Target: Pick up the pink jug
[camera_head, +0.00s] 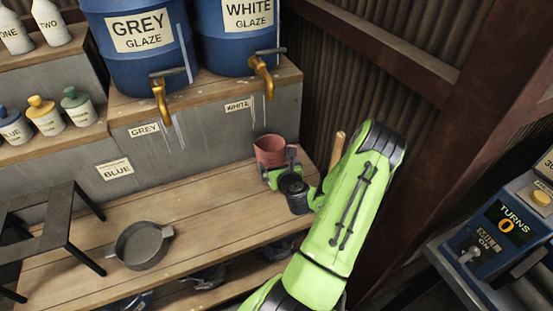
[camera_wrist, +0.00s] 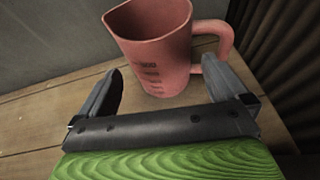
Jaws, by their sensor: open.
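The pink jug (camera_head: 270,150) stands upright on the wooden bench near the back wall, below the white-glaze tap. In the wrist view the pink jug (camera_wrist: 158,50) shows measuring marks on its front and a handle on its right. My gripper (camera_head: 277,178) is just in front of the jug, at the end of my green arm. In the wrist view my gripper (camera_wrist: 165,90) is open, one finger to the left of the jug's lower body and one to the right, below the handle. The jug's base lies just beyond the fingertips. I cannot tell whether the fingers touch it.
Blue GREY (camera_head: 140,70) and WHITE (camera_head: 235,45) glaze barrels with brass taps stand on a ledge above. A grey pan (camera_head: 140,245) and a dark metal stand (camera_head: 50,235) are at the left. A wooden handle (camera_head: 338,150) stands right of the jug. The bench middle is clear.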

